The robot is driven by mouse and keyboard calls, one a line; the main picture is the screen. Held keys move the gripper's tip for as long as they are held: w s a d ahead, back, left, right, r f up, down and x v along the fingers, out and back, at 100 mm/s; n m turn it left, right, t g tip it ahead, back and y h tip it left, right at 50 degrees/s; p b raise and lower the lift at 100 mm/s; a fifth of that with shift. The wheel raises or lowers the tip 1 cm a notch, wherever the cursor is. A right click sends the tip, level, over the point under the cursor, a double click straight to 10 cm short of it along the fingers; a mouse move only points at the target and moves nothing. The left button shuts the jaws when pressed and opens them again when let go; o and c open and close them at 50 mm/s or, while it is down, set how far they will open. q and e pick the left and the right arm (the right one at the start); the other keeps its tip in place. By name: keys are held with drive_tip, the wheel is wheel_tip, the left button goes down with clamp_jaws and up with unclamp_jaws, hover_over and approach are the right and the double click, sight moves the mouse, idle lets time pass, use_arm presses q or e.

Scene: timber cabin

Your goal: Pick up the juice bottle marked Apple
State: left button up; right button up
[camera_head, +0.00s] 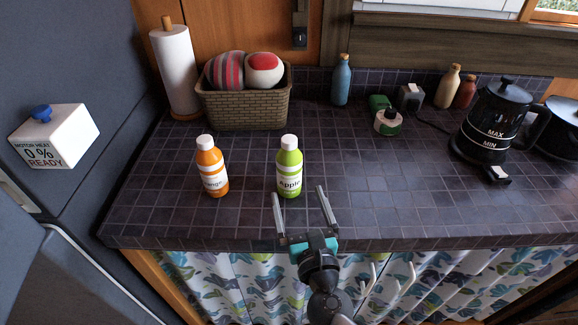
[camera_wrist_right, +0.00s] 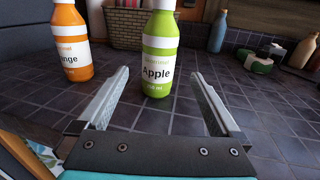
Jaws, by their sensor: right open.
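The green juice bottle marked Apple (camera_head: 289,168) stands upright on the tiled counter, with a white cap and white label. It also shows in the right wrist view (camera_wrist_right: 160,50), just beyond the fingertips and roughly between their lines. My right gripper (camera_head: 298,191) is open and empty at the counter's front edge, its fingers pointing toward the bottle; the fingers also show in the right wrist view (camera_wrist_right: 160,75). An orange bottle (camera_head: 211,168) with a label ending in "nge" stands upright to the left of the Apple bottle. My left gripper is not in view.
A wicker basket (camera_head: 245,110) with striped and red-white round items and a paper roll (camera_head: 175,70) stand behind. A blue bottle (camera_head: 341,80), a green-and-white item (camera_head: 388,122) and a black kettle (camera_head: 492,120) are farther right.

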sight(292, 177)
drive_tip(key=x, duration=0.3)
drive_tip(key=shift+w, duration=0.3)
drive_tip(key=shift+r+x, duration=0.2)
drive_tip(key=shift+x, duration=1.1)
drive_tip(key=shift+r+x, duration=0.2)
drive_tip(key=shift+x, duration=1.1)
drive_tip(key=shift+a, duration=0.1)
clamp_jaws()
